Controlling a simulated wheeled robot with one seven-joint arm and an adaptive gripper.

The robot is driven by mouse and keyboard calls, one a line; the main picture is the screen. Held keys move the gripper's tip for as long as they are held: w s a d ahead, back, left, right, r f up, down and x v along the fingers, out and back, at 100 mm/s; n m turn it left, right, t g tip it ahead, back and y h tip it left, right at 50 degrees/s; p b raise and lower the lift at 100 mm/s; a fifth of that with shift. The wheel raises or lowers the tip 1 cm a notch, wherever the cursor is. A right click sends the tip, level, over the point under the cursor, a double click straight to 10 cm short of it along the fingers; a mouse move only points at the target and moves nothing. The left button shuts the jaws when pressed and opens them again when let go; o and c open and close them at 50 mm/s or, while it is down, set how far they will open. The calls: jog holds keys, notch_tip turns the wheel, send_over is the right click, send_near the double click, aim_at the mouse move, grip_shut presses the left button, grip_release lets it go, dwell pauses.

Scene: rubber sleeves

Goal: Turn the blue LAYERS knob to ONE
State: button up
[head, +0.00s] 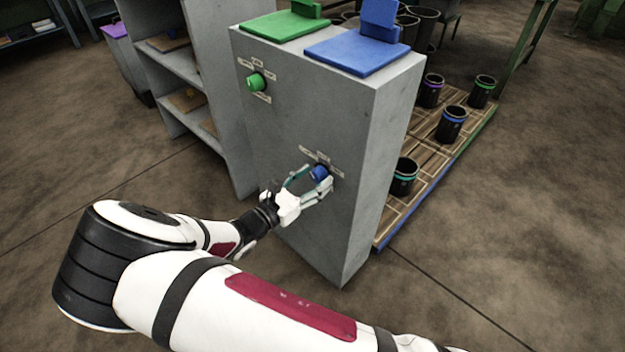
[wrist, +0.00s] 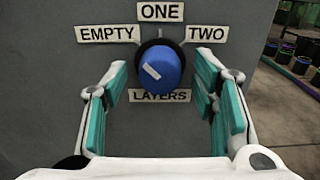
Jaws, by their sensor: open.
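The blue LAYERS knob (head: 319,173) is on the front of the grey cabinet (head: 290,130), low and to the right. In the wrist view the blue knob (wrist: 159,69) sits below the ONE label (wrist: 159,12), between the EMPTY label (wrist: 107,34) and the TWO label (wrist: 211,33). The LAYERS label (wrist: 160,96) is below it. A white mark on the knob points to the upper left, towards EMPTY. My gripper (head: 309,188) is open, with its teal-padded fingers either side of the knob. In the wrist view the fingers (wrist: 161,85) show gaps to the knob.
A green knob (head: 255,81) is higher on the same cabinet face. Green (head: 285,24) and blue (head: 365,50) plates lie on top. A pallet (head: 440,150) with several black buckets stands to the right. Open shelving (head: 175,70) stands to the left.

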jog(key=c, duration=1.2)
jog(key=shift+o, duration=0.2)
jog(key=shift+m, duration=0.4)
jog(key=m+p, duration=0.1)
jog(key=m, duration=0.2)
jog(key=shift+m, duration=0.3)
jog(key=shift+m+p, duration=0.45)
jog(key=shift+m, duration=1.75)
jog(key=o, duration=1.2)
jog(key=shift+c, duration=0.2)
